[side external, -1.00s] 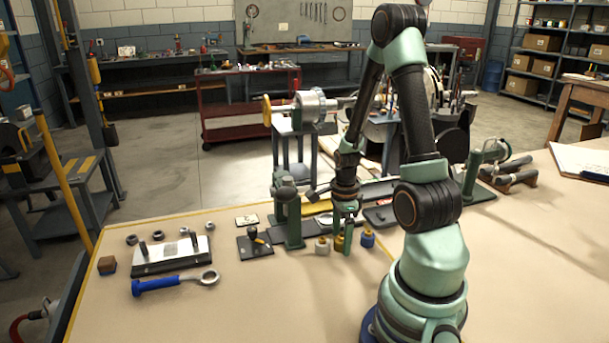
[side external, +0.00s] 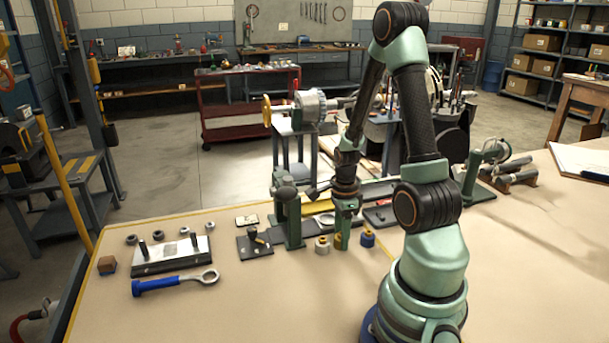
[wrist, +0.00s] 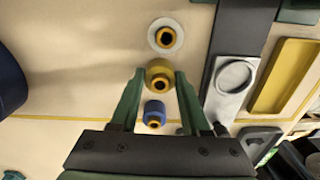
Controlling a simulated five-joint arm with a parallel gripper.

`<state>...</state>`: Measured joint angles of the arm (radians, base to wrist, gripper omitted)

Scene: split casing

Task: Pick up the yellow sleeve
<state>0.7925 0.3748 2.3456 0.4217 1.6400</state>
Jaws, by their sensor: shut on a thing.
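The yellow sleeve (wrist: 159,73) is a short ring with a dark bore. In the wrist view it sits between the two green fingertips of my gripper (wrist: 160,80), which are shut on it. In the side view my gripper (side external: 343,240) is low at the tabletop, and the yellow sleeve (side external: 338,242) is mostly hidden behind the fingers. A white sleeve (wrist: 166,36) and a blue sleeve (wrist: 154,113) stand on either side of it, with orange-yellow centres. The white sleeve (side external: 322,245) and the blue sleeve (side external: 367,238) also show in the side view.
A green press-like stand (side external: 291,215) is just left of my gripper. A yellow tray (wrist: 284,76) and a grey plate with a round recess (wrist: 232,80) lie to the right in the wrist view. Table space in front is clear.

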